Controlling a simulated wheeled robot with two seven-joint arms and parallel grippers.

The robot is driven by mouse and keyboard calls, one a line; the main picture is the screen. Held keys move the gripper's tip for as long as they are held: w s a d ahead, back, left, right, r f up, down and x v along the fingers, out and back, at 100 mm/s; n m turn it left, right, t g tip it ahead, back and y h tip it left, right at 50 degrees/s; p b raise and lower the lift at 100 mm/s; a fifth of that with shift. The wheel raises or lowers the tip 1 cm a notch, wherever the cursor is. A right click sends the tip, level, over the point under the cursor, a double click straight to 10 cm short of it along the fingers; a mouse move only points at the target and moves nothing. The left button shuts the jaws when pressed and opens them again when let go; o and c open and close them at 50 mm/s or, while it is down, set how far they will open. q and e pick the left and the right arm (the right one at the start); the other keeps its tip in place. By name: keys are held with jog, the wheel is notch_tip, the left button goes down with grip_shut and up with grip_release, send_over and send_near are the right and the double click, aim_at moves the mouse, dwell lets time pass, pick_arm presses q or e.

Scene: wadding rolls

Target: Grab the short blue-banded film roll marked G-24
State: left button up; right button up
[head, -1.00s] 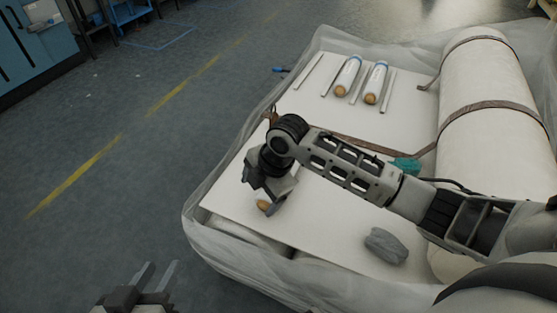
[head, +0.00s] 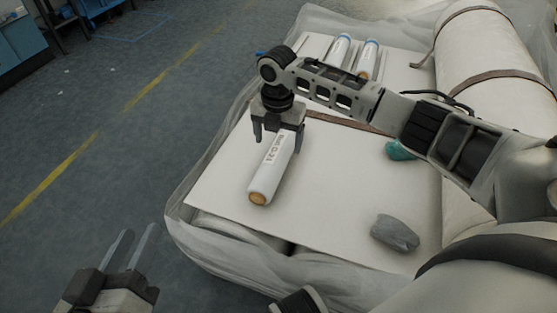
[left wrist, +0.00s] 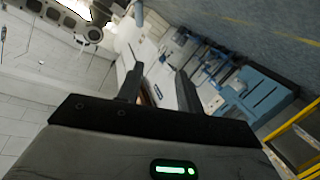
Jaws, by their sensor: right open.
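A short white film roll (head: 268,178) lies on the white board, its tan core end toward me. A label on its side seems to read G-24. My right gripper (head: 278,138) is over the roll's far end, its fingers apart on either side; I cannot tell if they touch it. The gripper hides that end, so no blue band shows. My left gripper (head: 138,240) is open and empty, left of the board over the floor. Its spread fingers also show in the left wrist view (left wrist: 158,88).
Two blue-banded rolls (head: 339,50) (head: 368,58) lie at the back of the board, partly behind my right arm. A grey stone-like lump (head: 395,233) and a teal object (head: 400,150) are on the right. A large strapped white roll (head: 490,65) borders the right side.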

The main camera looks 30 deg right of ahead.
aim_at(278, 148)
notch_tip(278, 148, down, 6)
jog(key=b, duration=0.3)
jog(key=shift+r, duration=0.15)
pick_arm(q)
jog(key=shift+w+d+r+n+t+h, duration=0.1)
jog(key=shift+d+r+n+t+h, duration=0.1)
jog(key=shift+r+t+h, duration=0.15)
jog(key=shift+w+d+r+n+t+h, duration=0.1)
jog(key=shift+r+n+t+h, duration=0.15)
jog(key=shift+r, duration=0.15)
pick_arm(e)
jog(key=c, duration=1.4)
